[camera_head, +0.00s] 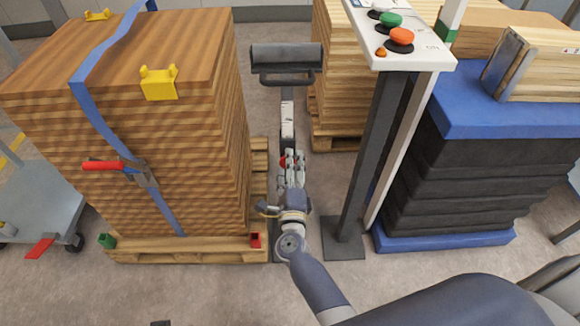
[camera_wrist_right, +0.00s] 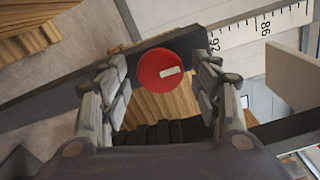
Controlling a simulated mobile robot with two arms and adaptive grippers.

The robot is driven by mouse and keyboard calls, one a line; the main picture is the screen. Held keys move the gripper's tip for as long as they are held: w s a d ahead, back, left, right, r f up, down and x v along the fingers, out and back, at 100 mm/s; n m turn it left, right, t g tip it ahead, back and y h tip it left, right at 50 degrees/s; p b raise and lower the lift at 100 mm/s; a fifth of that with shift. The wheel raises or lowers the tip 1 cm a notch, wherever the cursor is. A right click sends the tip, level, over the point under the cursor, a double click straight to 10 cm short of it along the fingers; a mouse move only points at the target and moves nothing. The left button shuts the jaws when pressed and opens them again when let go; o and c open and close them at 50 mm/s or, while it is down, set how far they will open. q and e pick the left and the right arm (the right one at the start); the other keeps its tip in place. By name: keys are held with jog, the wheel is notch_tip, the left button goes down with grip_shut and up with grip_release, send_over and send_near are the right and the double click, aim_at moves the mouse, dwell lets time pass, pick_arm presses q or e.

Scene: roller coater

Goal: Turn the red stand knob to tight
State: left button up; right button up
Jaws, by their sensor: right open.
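The red stand knob (camera_wrist_right: 167,69) shows in the right wrist view as a round red disc with a small white mark. It sits on a dark stand bar (camera_wrist_right: 205,40) beside a white scale with black numbers. My right gripper (camera_wrist_right: 160,88) is open, with one finger on each side of the knob; whether either finger touches it I cannot tell. In the head view my right gripper (camera_head: 292,165) is at the stand's upright, below the dark roller head (camera_head: 287,60). Only a sliver of the red knob (camera_head: 283,161) shows there, mostly hidden by the gripper. My left gripper is not in view.
A strapped stack of wooden boards (camera_head: 200,130) on a pallet stands close on the left. A control post (camera_head: 372,150) with green and red buttons stands close on the right. Blue and black stacked material (camera_head: 470,170) is beyond it.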

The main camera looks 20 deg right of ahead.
jog(key=shift+s, duration=0.1)
jog(key=v, duration=1.2)
